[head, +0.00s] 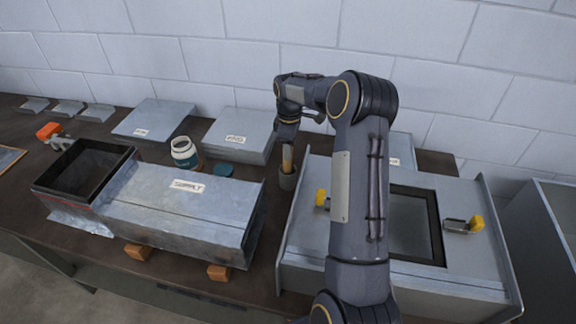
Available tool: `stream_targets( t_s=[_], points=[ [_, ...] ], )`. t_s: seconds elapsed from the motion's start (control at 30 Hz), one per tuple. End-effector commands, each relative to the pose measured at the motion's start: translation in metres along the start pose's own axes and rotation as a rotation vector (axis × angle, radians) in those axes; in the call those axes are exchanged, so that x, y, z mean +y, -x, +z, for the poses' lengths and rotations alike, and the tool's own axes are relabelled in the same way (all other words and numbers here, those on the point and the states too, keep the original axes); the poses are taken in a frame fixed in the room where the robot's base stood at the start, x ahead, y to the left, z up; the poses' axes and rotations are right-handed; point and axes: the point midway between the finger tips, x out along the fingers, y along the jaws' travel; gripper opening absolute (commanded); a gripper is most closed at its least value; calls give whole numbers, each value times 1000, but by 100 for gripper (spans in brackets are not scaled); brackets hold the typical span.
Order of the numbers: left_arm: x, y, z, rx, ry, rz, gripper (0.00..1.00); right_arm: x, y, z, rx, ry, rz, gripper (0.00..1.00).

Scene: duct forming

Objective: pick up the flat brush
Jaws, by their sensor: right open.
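The flat brush (287,158) stands upright in a small grey cup (287,180) on the bench, between the supply duct and the duct box with the yellow knobs. Only the upper part of the brush shows above the cup's rim; its lower end is hidden in the cup. My right gripper (287,138) points down directly over the top of the brush, with its fingertips at or very near it. I cannot tell from this view whether they touch it. The right gripper is open. My left gripper is not in view.
A metal duct (185,205) labelled supply lies left of the cup. A duct box (465,265) with yellow knobs is close on the right. An open jar (184,152) and its teal lid (222,169) stand behind the duct. Flat metal boxes (240,130) line the back.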

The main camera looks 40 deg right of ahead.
Motion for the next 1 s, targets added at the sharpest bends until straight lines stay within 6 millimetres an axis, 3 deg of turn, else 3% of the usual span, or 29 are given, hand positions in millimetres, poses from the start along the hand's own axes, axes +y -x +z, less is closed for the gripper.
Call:
stream_targets(
  t_s=[0.27,0.53,0.9,1.0],
  points=[
    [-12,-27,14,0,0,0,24,-1,-45,-4,0,-1,-2,45],
    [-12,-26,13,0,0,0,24,-1,-46,-5,1,-1,-1,45],
    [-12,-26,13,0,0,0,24,-1,-46,-5,1,-1,-1,0],
    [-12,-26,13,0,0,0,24,-1,-46,-5,1,-1,0,0]
  ],
)
